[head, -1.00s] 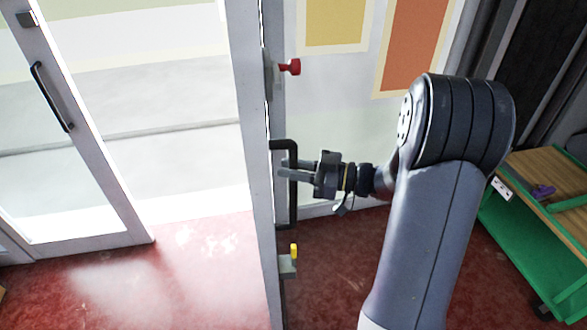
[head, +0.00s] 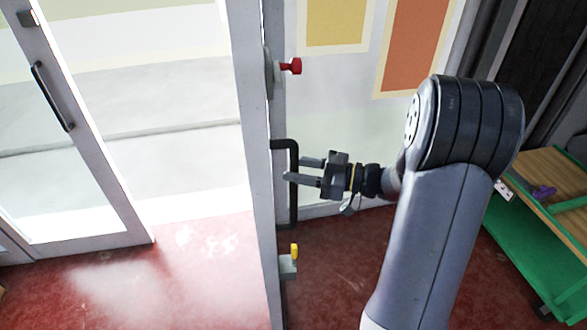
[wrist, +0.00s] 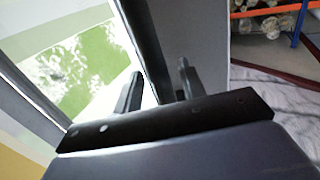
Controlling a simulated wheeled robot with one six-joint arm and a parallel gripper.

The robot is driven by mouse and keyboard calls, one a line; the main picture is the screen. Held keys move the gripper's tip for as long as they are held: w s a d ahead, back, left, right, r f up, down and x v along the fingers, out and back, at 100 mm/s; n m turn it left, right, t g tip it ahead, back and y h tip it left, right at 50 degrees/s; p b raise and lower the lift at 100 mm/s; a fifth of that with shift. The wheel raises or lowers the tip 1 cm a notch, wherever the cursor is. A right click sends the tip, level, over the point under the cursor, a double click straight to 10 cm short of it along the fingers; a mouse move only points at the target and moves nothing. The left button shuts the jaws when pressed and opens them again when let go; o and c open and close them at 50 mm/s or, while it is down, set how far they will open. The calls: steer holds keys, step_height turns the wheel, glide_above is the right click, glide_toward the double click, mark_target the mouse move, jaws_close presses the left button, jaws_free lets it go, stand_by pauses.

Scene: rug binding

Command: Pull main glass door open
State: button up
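The glass door (head: 255,130) with a pale grey frame stands near the middle of the head view, seen nearly edge-on. Its black bar handle (head: 293,213) is on its right side. My gripper (head: 302,171) is open at the handle's upper half, with its fingers pointing left. The lower finger crosses in front of the bar; the upper fingertip is close to its right side. In the wrist view, a dark upright bar (wrist: 143,40), probably the handle, shows between my two fingers (wrist: 158,85). I cannot tell whether either finger touches it.
A red knob (head: 291,66) and a yellow-topped latch (head: 293,252) sit above and below the handle. Another glass door leaf (head: 95,160) with a black handle stands at left, with a bright gap between. A green cart (head: 520,235) with a wooden top stands at right.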

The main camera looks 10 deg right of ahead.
steer(key=b+v, duration=0.2)
steer(key=v, duration=0.7)
steer(key=shift+d, duration=0.2)
steer(key=shift+s, duration=0.1)
steer(key=p+x, duration=0.2)
steer(key=x, duration=0.9)
steer(key=shift+p, duration=0.35)
steer(key=shift+a, duration=0.55)
steer(key=shift+d, duration=0.2)
steer(key=shift+a+f, duration=0.1)
